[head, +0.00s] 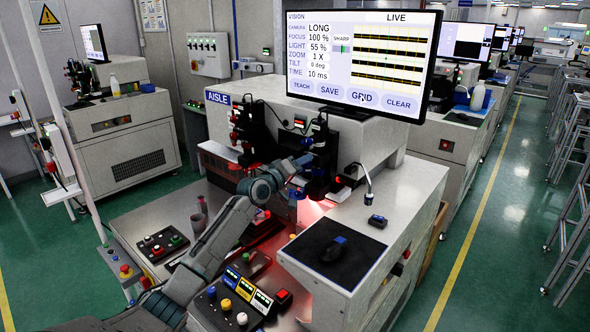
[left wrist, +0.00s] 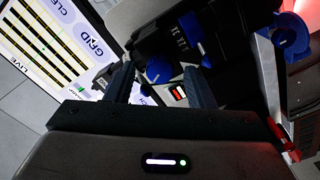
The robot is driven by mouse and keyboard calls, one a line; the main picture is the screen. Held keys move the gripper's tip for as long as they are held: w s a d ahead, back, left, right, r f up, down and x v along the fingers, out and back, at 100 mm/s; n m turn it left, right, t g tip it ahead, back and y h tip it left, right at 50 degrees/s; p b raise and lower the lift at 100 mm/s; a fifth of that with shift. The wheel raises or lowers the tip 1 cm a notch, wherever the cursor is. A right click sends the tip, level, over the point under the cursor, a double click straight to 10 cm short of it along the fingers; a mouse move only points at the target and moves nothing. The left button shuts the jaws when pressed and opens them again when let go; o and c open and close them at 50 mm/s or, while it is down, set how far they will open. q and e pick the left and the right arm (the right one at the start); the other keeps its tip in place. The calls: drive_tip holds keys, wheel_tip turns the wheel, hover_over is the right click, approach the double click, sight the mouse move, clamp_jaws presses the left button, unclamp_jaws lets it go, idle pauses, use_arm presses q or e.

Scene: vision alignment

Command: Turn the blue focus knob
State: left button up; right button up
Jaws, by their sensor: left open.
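A round blue knob (left wrist: 158,70) with a white mark shows in the left wrist view, on a black camera assembly (left wrist: 168,42). A second blue part with a white mark (left wrist: 201,48) sits just right of it; no label tells which is the focus knob. My left gripper (left wrist: 160,78) is open, its two dark fingers on either side of the first knob in the picture; I see no clear contact. In the head view my left gripper (head: 303,163) is at the black camera column, and the knob is hard to make out there. The right gripper is not in view.
The monitor (head: 360,62) reads focus 100 % with a small green sharp bar. Button boxes (head: 163,244) stand at the front left. Red light falls under the column.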

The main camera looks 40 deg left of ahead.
use_arm(q)
drive_tip(key=s+b, duration=0.2)
drive_tip(key=s, duration=0.8)
drive_tip(key=shift+s+a, duration=0.25)
drive_tip(key=shift+a, duration=0.15)
